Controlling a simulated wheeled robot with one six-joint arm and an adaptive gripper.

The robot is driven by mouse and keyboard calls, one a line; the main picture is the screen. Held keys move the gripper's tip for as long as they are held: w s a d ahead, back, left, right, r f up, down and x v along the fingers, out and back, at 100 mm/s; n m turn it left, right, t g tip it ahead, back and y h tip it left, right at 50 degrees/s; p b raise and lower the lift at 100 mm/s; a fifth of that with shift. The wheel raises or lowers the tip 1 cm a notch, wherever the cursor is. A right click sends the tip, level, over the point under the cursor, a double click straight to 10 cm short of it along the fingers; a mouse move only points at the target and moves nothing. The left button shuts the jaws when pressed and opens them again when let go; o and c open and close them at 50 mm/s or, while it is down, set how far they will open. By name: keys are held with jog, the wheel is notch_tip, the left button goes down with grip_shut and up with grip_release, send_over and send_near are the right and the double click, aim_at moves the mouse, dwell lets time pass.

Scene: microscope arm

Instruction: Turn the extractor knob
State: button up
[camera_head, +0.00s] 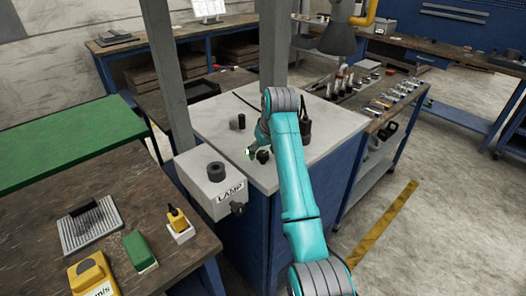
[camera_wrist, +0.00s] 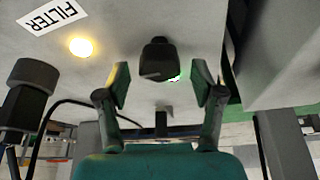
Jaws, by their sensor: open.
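A black knob (camera_wrist: 158,60) stands on the pale panel between my fingertips in the wrist view, with a small green glow at its lower right edge. No label that reads "extractor" shows, so I cannot tell by name that it is the extractor knob. It appears as a small dark knob (camera_head: 263,156) on the white-topped cabinet (camera_head: 325,120) in the head view. My gripper (camera_wrist: 161,84) is open, one finger on each side of the knob, with gaps between. The fingers (camera_head: 253,147) are mostly hidden by my teal arm in the head view.
A larger black knob (camera_wrist: 32,78) stands at left. A grey LAMP box (camera_head: 208,180) with a side knob (camera_head: 237,208) is close to my arm. Dark cylinders (camera_head: 305,127) stand behind.

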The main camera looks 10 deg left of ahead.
jog(key=shift+f, duration=0.15)
jog(key=c, duration=1.1)
jog(key=shift+c, duration=0.2)
jog(key=shift+n, duration=0.3)
jog(key=n+g+y, duration=0.1)
jog(key=n, duration=0.2)
jog(key=shift+n, duration=0.3)
jog(key=n+g, duration=0.1)
jog(key=n, duration=0.1)
jog(key=n+g, duration=0.1)
jog(key=n, duration=0.1)
jog(key=shift+n+y, duration=0.3)
jog(key=n+g, duration=0.1)
jog(key=n, duration=0.3)
jog(key=shift+n+g, duration=0.3)
jog(key=shift+g, duration=0.1)
jog(key=shift+n+g, duration=0.7)
jog(key=shift+n, duration=1.3)
jog(key=shift+n+h, duration=0.4)
jog(key=shift+h, duration=0.1)
